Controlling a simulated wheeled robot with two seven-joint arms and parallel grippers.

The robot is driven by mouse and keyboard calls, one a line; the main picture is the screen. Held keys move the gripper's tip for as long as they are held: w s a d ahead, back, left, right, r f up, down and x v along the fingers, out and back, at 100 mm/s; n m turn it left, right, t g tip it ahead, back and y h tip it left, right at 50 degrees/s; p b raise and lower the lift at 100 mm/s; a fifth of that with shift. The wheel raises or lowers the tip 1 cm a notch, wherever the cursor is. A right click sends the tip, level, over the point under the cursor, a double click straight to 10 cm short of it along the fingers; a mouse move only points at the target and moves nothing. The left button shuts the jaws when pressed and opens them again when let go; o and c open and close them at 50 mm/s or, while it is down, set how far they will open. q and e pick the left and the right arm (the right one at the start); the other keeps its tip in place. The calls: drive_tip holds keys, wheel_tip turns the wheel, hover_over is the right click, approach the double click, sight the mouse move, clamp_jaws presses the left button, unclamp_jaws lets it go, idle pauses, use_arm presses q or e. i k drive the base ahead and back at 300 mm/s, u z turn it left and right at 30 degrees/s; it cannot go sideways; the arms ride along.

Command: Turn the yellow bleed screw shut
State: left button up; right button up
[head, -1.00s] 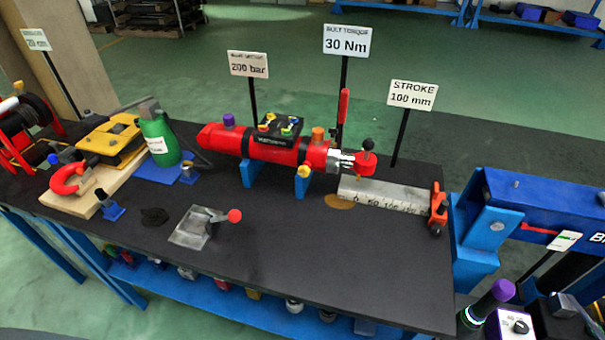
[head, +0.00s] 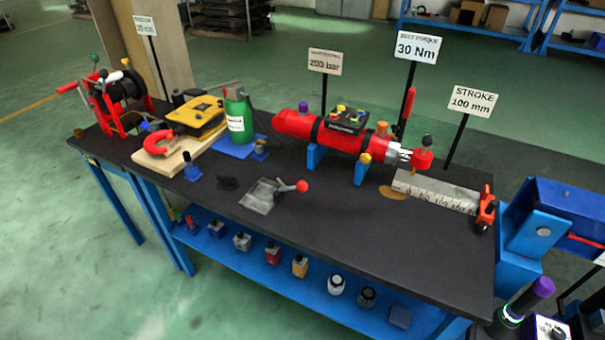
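The yellow bleed screw is most likely the small yellow knob (head: 365,158) low on the front of the red hydraulic cylinder (head: 345,135). The cylinder lies across blue cradles (head: 361,170) on the black bench. It also carries a purple cap (head: 303,107), an orange cap (head: 381,128) and a black block with coloured knobs (head: 349,119). How far the screw is turned is too small to tell. Neither of my grippers is in the head view.
A lever with a red ball (head: 302,186) stands there. A green bottle (head: 238,115) and yellow unit (head: 190,113) are left. A steel ruler (head: 435,190) is right, with sign posts behind.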

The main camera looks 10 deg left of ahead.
sight(365, 158)
drive_tip(key=u, duration=0.6)
drive_tip(key=k, duration=0.85)
drive_tip(key=u, duration=0.95)
drive_tip(key=i, duration=1.5)
drive_tip(key=z, duration=1.3)
drive_tip(key=i, duration=0.8)
drive_tip(key=z, duration=0.85)
